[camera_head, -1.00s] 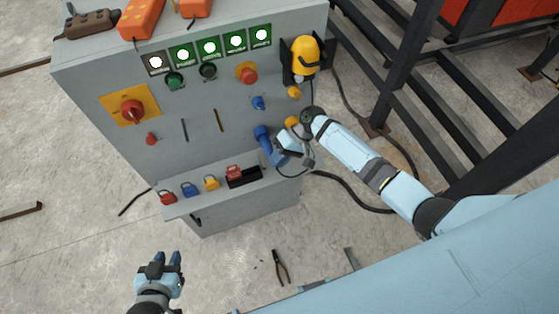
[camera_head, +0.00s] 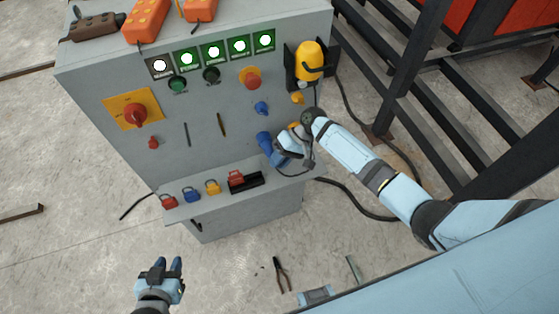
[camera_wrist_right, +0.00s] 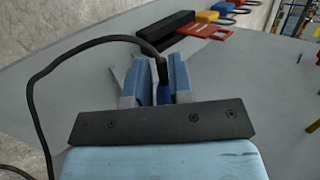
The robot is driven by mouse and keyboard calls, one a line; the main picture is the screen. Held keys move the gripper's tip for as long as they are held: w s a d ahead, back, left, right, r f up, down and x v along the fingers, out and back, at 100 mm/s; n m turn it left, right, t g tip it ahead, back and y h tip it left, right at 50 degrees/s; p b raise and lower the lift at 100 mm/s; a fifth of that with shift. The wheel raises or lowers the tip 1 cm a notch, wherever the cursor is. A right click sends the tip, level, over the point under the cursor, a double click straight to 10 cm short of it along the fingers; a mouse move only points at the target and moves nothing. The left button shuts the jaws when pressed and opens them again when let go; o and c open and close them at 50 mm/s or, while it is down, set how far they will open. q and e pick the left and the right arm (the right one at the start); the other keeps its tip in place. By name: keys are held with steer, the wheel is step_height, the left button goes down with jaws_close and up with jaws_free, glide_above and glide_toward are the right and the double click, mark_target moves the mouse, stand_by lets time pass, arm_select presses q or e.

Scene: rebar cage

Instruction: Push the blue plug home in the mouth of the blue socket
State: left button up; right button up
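The blue socket (camera_head: 264,138) sticks out of the front of the grey cabinet, above its shelf. My right gripper (camera_head: 277,154) is right at its lower end in the head view. In the right wrist view my right gripper (camera_wrist_right: 162,82) has its fingers closed on both sides of the blue plug (camera_wrist_right: 164,95), whose black cable loops away to the left. The fingers hide the plug's front and the socket's mouth, so I cannot tell how deep the plug sits. My left gripper (camera_head: 167,266) is open and empty, low at the left, away from the cabinet.
The shelf (camera_head: 225,201) carries several padlocks and a black tray (camera_head: 247,182) close to my right gripper. A yellow lamp (camera_head: 309,59) and a small blue part (camera_head: 261,108) are above. Pliers (camera_head: 281,274) lie on the floor. Dark steel framing stands at right.

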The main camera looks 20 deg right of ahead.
steer(key=o, duration=0.3)
steer(key=b+v, duration=0.1)
steer(key=v, duration=1.2)
steer(key=shift+w+d+r, duration=0.15)
steer(key=shift+d+r, duration=0.1)
steer(key=shift+r, duration=0.05)
steer(key=shift+a+f, duration=0.1)
